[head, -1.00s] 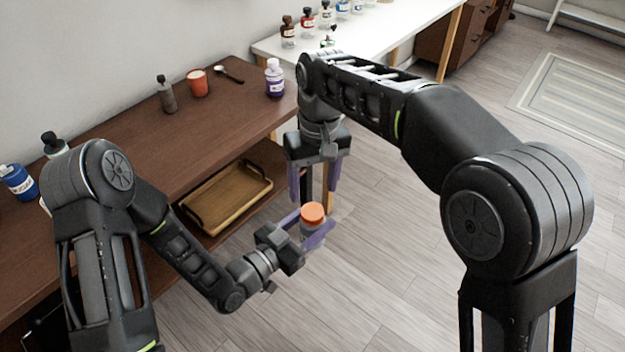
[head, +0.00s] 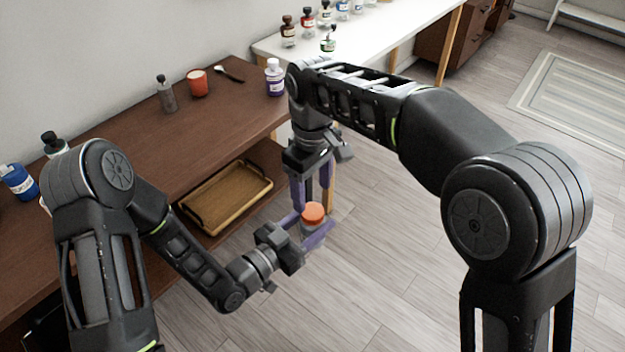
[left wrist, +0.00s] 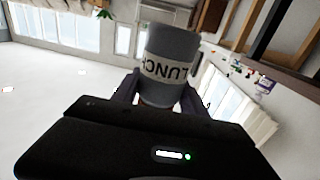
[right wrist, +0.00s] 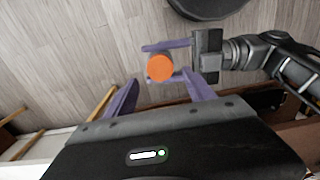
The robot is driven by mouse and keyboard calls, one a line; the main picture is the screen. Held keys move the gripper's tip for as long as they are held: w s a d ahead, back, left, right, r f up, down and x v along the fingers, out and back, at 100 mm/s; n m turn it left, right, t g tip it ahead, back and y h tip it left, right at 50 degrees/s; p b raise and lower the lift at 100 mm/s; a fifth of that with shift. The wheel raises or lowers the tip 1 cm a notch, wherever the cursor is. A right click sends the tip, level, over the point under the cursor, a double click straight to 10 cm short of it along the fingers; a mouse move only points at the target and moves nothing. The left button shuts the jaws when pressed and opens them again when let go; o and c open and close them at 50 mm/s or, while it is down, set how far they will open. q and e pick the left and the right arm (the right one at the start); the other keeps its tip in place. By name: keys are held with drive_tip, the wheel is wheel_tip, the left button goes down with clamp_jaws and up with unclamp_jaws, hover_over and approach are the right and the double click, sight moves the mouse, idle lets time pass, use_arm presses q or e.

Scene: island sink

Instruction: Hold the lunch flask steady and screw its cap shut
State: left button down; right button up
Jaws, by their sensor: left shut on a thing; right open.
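The lunch flask is grey with an orange cap (head: 313,213) on top. My left gripper (head: 312,228) is shut on the flask and holds it upright in the air in front of the brown table. In the left wrist view the flask body (left wrist: 172,62) shows the word LUNCH between the fingers. My right gripper (head: 311,192) points down, open and empty, just above and slightly behind the cap. In the right wrist view the orange cap (right wrist: 160,68) lies beyond the open fingers, apart from them. Whether the cap is tight cannot be seen.
The brown table (head: 190,130) holds a red mug (head: 198,84), a grey bottle (head: 166,94), a spoon (head: 229,74) and a purple-labelled bottle (head: 275,78). A wooden tray (head: 228,196) sits on its lower shelf.

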sight(312, 211)
drive_tip(key=shift+f, duration=2.8)
clamp_jaws()
drive_tip(key=shift+o, duration=0.8)
unclamp_jaws()
drive_tip(key=shift+r, duration=0.15)
wheel_tip(312, 211, up, 7)
drive_tip(key=shift+r, duration=0.15)
